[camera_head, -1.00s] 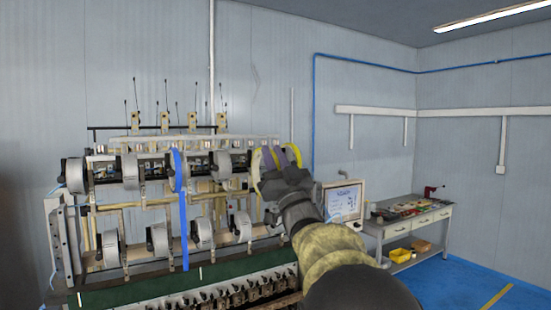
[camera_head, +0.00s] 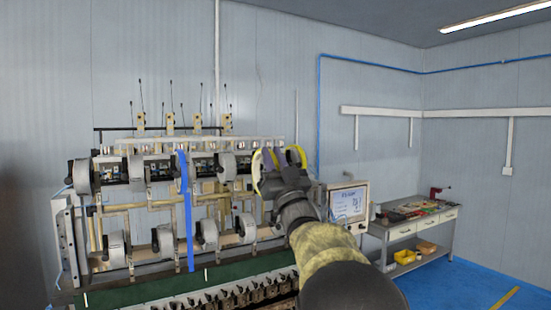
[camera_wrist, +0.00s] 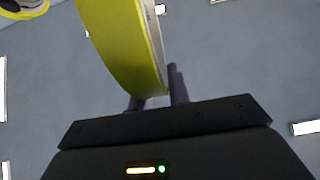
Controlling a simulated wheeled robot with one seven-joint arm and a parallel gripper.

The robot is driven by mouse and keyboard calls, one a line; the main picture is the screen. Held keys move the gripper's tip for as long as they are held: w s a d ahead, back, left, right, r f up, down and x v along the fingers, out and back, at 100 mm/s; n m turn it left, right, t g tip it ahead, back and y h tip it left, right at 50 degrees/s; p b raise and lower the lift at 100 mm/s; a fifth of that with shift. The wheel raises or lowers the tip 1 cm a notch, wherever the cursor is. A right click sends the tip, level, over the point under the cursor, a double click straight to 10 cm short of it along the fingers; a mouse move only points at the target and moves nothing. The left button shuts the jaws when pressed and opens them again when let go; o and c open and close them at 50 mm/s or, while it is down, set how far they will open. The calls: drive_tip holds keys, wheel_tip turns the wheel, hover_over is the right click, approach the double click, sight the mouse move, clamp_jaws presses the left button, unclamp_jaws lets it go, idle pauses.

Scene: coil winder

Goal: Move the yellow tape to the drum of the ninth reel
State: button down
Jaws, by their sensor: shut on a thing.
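My gripper (camera_wrist: 155,92) is shut on a yellow tape (camera_wrist: 125,45), a curved band that stands up between its fingers in the wrist view. In the head view my gripper (camera_head: 275,160) is raised at the right end of the reel machine, and a yellow arc (camera_head: 299,155) shows just right of its fingers. Another yellow ring (camera_head: 257,171) shows left of the fingers; a yellow-rimmed round part (camera_wrist: 28,8) is also at the wrist view's top left. Grey reels sit in an upper row (camera_head: 136,167) and a lower row (camera_head: 163,240). No reel numbers are readable; my arm hides the right end.
A blue tape (camera_head: 185,215) hangs from an upper reel down past the lower row. A screen panel (camera_head: 348,203) stands right of my gripper. A workbench (camera_head: 415,224) with tools and yellow bins is farther right. Floor beside it is clear.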

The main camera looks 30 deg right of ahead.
drive_tip(key=shift+w+a+p, duration=0.15)
drive_tip(key=shift+w+p, duration=0.55)
drive_tip(key=shift+w, duration=2.2)
drive_tip(key=shift+s, duration=0.15)
drive_tip(key=shift+w, duration=0.25)
drive_tip(key=w+p, duration=0.4)
drive_tip(key=w, duration=0.3)
drive_tip(key=shift+w, duration=0.4)
drive_tip(key=shift+a, duration=0.1)
drive_tip(key=shift+f, duration=0.1)
